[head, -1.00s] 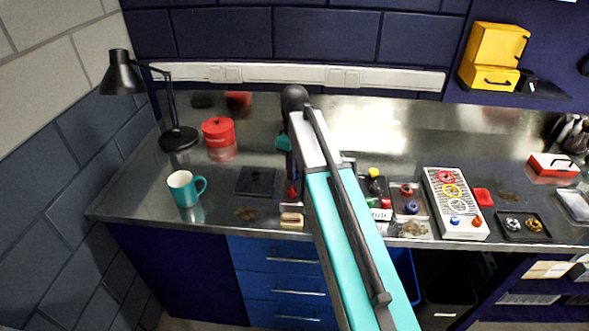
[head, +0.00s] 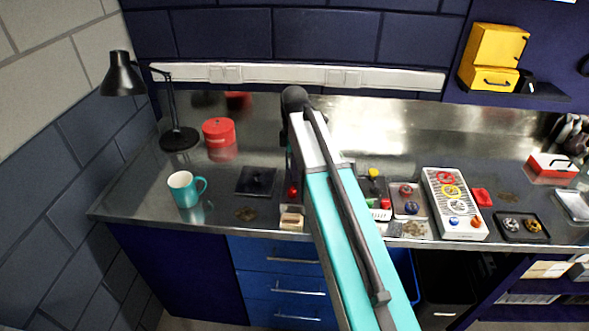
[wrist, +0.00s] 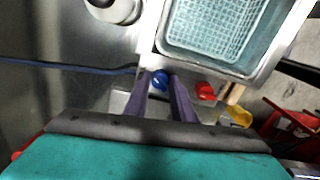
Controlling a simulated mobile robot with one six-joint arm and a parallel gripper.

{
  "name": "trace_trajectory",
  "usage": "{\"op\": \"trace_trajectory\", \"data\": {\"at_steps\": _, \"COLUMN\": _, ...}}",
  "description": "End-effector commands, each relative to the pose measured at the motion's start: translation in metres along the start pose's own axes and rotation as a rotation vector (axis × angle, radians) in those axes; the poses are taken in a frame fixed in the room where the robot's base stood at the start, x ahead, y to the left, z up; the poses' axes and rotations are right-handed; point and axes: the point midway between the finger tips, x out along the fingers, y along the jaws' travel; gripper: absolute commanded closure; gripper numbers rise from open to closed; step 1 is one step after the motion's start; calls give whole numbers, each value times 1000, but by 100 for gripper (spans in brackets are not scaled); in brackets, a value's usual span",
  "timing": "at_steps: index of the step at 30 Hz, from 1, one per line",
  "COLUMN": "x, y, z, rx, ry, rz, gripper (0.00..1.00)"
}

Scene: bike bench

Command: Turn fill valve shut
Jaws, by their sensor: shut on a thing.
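In the wrist view my gripper (wrist: 161,88) has its two purple fingers closed around a round blue knob (wrist: 160,79), which looks like the fill valve. The knob sits at the near edge of a metal basin (wrist: 158,50) with a light-blue mesh inside. A red knob (wrist: 204,91) is just right of the fingers, apart from them. How far the blue knob is turned cannot be told. In the head view my arm hides the gripper and basin.
A yellow piece (wrist: 237,116) and red parts (wrist: 290,128) lie right of the gripper in the wrist view. In the head view a teal mug (head: 183,189), a lamp (head: 180,138), a red tin (head: 218,131) and a white panel with coloured rings (head: 455,205) stand on the bench.

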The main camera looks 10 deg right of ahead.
Motion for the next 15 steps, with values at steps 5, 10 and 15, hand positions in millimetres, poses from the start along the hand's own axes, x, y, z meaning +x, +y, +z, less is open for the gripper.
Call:
{"op": "trace_trajectory", "data": {"at_steps": 5, "x": 0, "y": 0, "z": -1, "rx": -162, "ry": 2, "rz": 1, "gripper": 99}}
{"op": "trace_trajectory", "data": {"at_steps": 10, "x": 0, "y": 0, "z": -1, "rx": -313, "ry": 3, "rz": 1, "gripper": 99}}
{"op": "trace_trajectory", "data": {"at_steps": 15, "x": 0, "y": 0, "z": -1, "rx": -442, "ry": 3, "rz": 1, "gripper": 99}}
